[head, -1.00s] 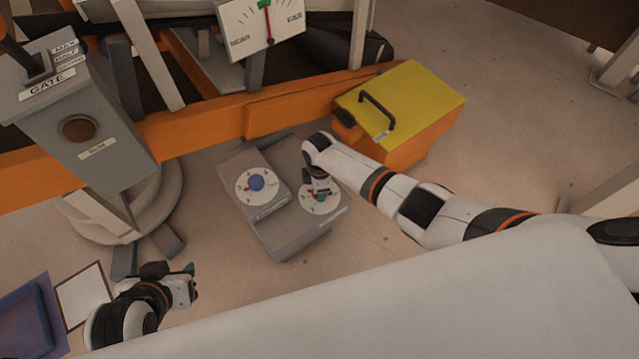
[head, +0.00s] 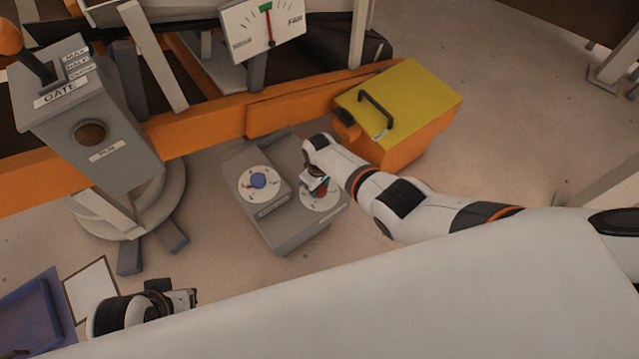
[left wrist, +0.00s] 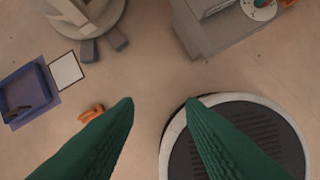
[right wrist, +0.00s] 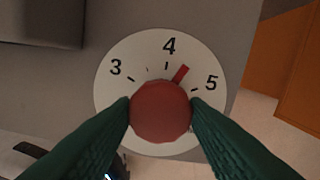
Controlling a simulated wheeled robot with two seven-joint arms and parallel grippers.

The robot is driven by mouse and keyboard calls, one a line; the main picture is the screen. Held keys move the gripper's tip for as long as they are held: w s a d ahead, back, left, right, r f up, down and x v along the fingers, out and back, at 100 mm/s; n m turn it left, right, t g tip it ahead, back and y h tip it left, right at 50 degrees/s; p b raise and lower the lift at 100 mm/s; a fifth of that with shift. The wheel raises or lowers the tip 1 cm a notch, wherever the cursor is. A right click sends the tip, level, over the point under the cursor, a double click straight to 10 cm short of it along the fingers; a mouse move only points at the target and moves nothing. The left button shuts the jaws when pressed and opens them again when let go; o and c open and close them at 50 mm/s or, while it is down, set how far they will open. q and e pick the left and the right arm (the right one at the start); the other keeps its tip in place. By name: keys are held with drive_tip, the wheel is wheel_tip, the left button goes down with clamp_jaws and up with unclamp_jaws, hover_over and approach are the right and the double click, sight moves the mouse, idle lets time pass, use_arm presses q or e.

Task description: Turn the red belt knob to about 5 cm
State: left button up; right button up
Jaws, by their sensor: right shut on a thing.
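The red belt knob (right wrist: 161,111) fills the middle of the right wrist view, on a white round dial (right wrist: 112,88) marked 3, 4 and 5. Its red pointer (right wrist: 181,73) stands between 4 and 5, roughly midway. My right gripper (head: 321,190) is shut on the knob, with a green finger against each side. In the head view the wrist partly hides this dial (head: 312,203), on the right side of the grey control box (head: 290,238). My left gripper (head: 192,298) is far to the left of the box; in the left wrist view its fingers are apart and empty.
A second dial with a blue knob (head: 258,180) is left of the red one. Behind are an orange beam (head: 210,122), a yellow-topped orange box (head: 415,95) and a gauge (head: 262,28). The grey GATE post (head: 100,125) and a blue tray (head: 25,315) are left.

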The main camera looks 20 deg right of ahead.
drive_tip(key=m, duration=0.3)
drive_tip(key=shift+m, duration=0.4)
use_arm(q)
drive_tip(key=shift+p+x, duration=0.35)
drive_tip(key=shift+x, duration=1.25)
use_arm(e)
drive_tip(key=shift+m, duration=1.5)
use_arm(q)
drive_tip(key=shift+s+f, duration=0.1)
drive_tip(key=shift+f, duration=0.15)
use_arm(e)
drive_tip(key=o, duration=1)
use_arm(q)
drive_tip(key=shift+r, duration=0.1)
drive_tip(key=shift+d+r, duration=0.1)
drive_tip(key=shift+r, duration=0.05)
use_arm(e)
drive_tip(key=shift+r, duration=0.1)
